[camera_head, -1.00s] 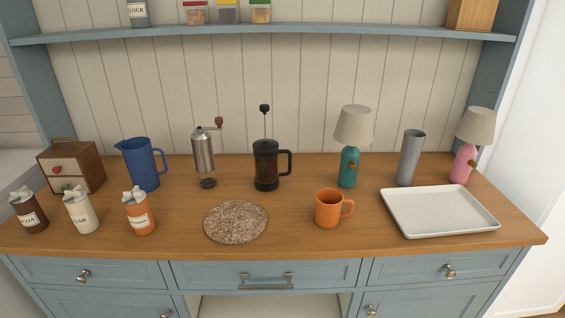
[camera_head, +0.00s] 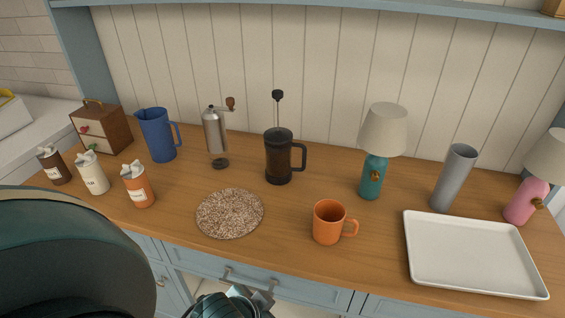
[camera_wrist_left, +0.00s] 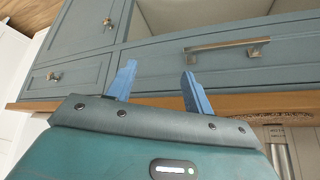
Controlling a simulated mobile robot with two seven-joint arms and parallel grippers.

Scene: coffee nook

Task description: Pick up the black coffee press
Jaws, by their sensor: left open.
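The black coffee press (camera_head: 279,157) stands upright on the wooden counter near the back wall, its plunger raised and its handle facing right. My left gripper shows in the left wrist view (camera_wrist_left: 158,86) with its two blue fingers apart and nothing between them. It is in front of the cabinet drawers, below the counter top and well away from the press. In the head view my left arm covers the lower left, and part of the gripper (camera_head: 262,296) shows at the bottom edge. My right gripper is not in view.
A round woven mat (camera_head: 230,213) and an orange mug (camera_head: 328,222) lie in front of the press. A coffee grinder (camera_head: 215,132) and blue pitcher (camera_head: 158,136) stand left of it. A teal lamp (camera_head: 374,176), grey vase (camera_head: 454,178) and white tray (camera_head: 470,255) are right.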

